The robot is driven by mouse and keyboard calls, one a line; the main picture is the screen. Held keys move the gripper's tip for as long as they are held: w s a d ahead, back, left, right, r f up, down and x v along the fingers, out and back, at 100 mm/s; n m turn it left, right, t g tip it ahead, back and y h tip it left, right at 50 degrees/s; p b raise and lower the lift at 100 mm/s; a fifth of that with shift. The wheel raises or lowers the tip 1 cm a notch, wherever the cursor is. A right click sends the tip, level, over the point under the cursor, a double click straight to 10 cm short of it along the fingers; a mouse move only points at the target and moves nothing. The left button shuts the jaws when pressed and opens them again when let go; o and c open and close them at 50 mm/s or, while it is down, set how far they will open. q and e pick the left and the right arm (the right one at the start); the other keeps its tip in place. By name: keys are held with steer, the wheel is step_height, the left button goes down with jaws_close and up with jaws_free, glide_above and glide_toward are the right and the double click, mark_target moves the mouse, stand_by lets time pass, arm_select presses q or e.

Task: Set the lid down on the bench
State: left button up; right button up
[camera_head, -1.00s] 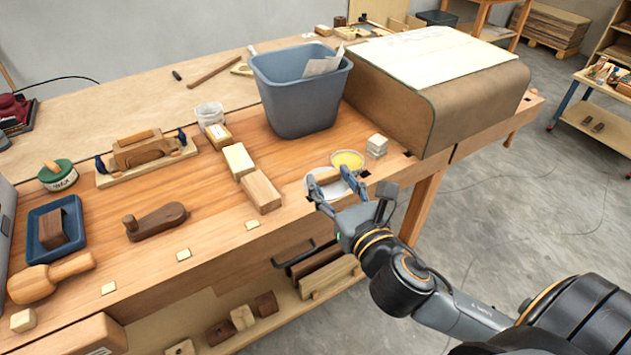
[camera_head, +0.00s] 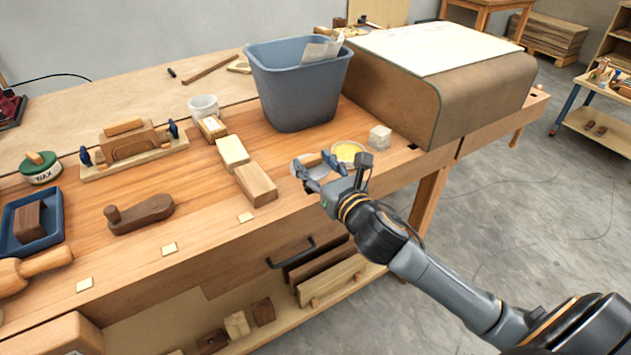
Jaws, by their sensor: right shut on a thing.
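My right gripper (camera_head: 316,165) reaches in from the lower right, just above the front edge of the bench (camera_head: 285,215). It is shut on a pale lid (camera_head: 318,172), which is small in view and largely hidden by the fingers. An open round tin with yellow contents (camera_head: 348,151) stands on the bench just behind and to the right of the gripper. I cannot tell whether the lid touches the bench. My left gripper is not in view.
A grey-blue bin (camera_head: 298,90) stands behind, and a large brown curved form (camera_head: 465,105) at the right. Wooden blocks (camera_head: 255,184) lie left of the gripper. Bare bench shows between them and the plane (camera_head: 140,213).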

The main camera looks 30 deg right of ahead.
steer(key=shift+w+d+f, duration=0.2)
steer(key=shift+w+f, duration=0.25)
steer(key=shift+f, duration=0.1)
steer(key=shift+w+f+b, duration=0.15)
steer(key=shift+f+b, duration=0.2)
steer(key=shift+f, duration=1.4)
steer(key=shift+d+f, duration=0.1)
steer(key=shift+f, duration=0.1)
steer(key=o, duration=0.9)
steer(key=shift+o, duration=0.2)
steer(key=shift+r, duration=0.1)
